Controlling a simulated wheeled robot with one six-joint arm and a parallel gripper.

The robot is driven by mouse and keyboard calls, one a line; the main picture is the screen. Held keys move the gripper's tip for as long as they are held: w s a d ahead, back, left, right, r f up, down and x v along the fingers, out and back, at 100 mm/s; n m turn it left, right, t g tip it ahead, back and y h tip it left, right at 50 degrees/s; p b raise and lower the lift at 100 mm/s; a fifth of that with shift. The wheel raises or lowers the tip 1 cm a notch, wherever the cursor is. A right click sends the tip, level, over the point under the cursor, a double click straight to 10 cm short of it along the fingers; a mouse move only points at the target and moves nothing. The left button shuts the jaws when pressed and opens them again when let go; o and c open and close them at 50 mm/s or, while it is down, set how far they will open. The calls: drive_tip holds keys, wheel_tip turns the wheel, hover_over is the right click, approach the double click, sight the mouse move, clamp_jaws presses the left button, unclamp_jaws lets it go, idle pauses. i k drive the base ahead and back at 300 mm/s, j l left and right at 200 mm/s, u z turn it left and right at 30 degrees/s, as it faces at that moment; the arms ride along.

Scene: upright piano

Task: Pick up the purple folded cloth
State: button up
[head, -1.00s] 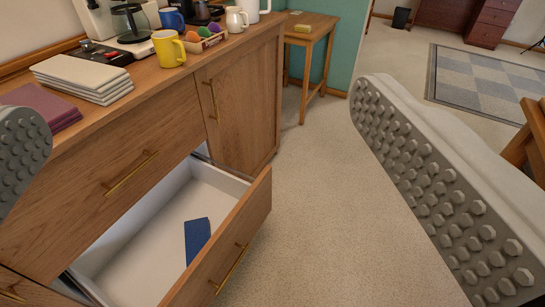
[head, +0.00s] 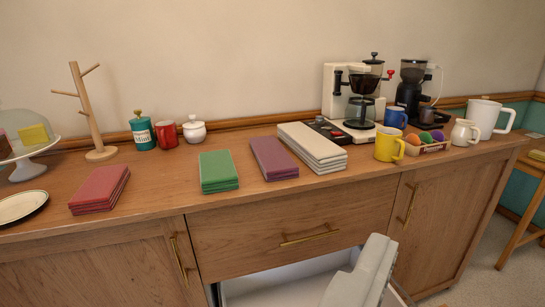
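The purple folded cloth (head: 273,157) lies flat on the wooden sideboard top, between a green folded cloth (head: 217,171) and a stack of white folded cloths (head: 313,147). It is fully visible and nothing covers it. Part of my gripper (head: 365,275) shows at the bottom, right of centre, in front of the sideboard. It is below and to the right of the purple cloth and apart from it. I cannot tell from this part whether the fingers are open or shut.
A red folded cloth (head: 100,188) lies further left. A yellow mug (head: 389,145), a coffee maker (head: 359,95) and a ball tray (head: 428,147) stand to the right. An open white drawer (head: 285,285) juts out below. The counter in front of the purple cloth is clear.

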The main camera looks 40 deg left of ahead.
sight(274, 161)
drive_tip(key=i+l+u, duration=0.2)
drive_tip(key=i+u, duration=0.3)
drive_tip(key=i+l+u, duration=0.3)
drive_tip(key=u, duration=0.2)
